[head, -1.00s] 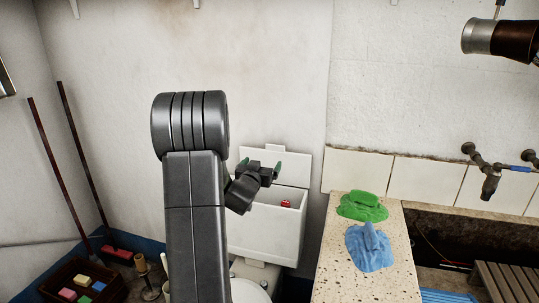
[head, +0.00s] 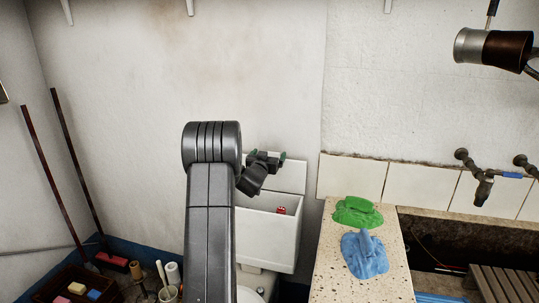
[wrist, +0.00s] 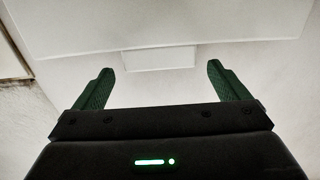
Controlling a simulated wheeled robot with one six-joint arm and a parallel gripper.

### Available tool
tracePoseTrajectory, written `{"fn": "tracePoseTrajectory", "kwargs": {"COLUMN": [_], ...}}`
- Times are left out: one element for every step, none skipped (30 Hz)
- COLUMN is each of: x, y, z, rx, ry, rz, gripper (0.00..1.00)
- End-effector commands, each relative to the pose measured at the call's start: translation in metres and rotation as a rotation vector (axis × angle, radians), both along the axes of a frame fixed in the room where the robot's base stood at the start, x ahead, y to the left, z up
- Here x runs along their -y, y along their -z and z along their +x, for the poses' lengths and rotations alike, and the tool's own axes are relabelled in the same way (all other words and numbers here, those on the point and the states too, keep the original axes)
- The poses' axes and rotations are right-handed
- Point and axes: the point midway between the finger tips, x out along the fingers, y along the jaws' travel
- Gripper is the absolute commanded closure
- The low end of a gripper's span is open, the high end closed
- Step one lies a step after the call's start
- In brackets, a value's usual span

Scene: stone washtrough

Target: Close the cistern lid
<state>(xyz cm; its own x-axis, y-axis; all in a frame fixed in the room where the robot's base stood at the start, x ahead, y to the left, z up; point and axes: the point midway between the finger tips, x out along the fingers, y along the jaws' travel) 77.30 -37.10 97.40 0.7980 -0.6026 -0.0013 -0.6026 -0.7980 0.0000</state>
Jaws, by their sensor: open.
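The white cistern (head: 268,236) stands against the wall with its top open. Its white lid (head: 288,178) stands raised at the back, and a red object (head: 281,210) shows inside the opening. My gripper (head: 267,154) is open and empty, at the lid's top edge in the head view, covering part of it. In the wrist view, the lid's pale face (wrist: 160,25) and its small tab (wrist: 160,59) lie ahead of my gripper (wrist: 160,68), the tab between the two green fingers. I cannot tell whether they touch. My arm hides the cistern's left side.
A speckled stone counter (head: 330,285) with a green cloth (head: 357,212) and a blue cloth (head: 365,254) stands right of the cistern. A tap (head: 483,188) juts from the wall. A crate (head: 65,282) and brush handles fill the left corner.

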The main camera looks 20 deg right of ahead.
Motion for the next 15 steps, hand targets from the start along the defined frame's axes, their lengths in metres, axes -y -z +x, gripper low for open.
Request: {"fn": "tracePoseTrajectory", "kwargs": {"x": [0.0020, 0.0029, 0.0037, 0.0042, 0.0044, 0.0047, 0.0048, 0.0048, 0.0048, 0.0048, 0.0048, 0.0048, 0.0047, 0.0047, 0.0047], "y": [-0.0004, -0.0005, -0.0005, -0.0004, -0.0003, 0.0000, 0.0001, 0.0001, 0.0001, 0.0002, 0.0002, 0.0001, 0.0001, 0.0001, 0.0001], "z": [0.0025, 0.0036, 0.0049, 0.0055, 0.0060, 0.0062, 0.0064, 0.0064, 0.0064, 0.0063, 0.0063, 0.0063, 0.0062, 0.0062, 0.0062], "rx": [0.000, 0.000, 0.000, 0.000, 0.000, -0.001, -0.001, -0.001, -0.001, -0.001, -0.001, -0.001, 0.000, 0.000, 0.000], "ry": [0.000, 0.000, -0.001, -0.001, -0.001, -0.001, -0.001, -0.001, -0.001, -0.001, -0.001, -0.001, -0.001, -0.001, -0.001], "rz": [0.000, 0.000, 0.000, 0.000, 0.000, 0.001, 0.001, 0.001, 0.001, 0.001, 0.001, 0.001, 0.000, 0.000, 0.000], "gripper": [0.05, 0.05, 0.05, 0.05, 0.05, 0.05, 0.05, 0.05, 0.05, 0.05, 0.05, 0.05, 0.07, 0.13, 0.21]}}
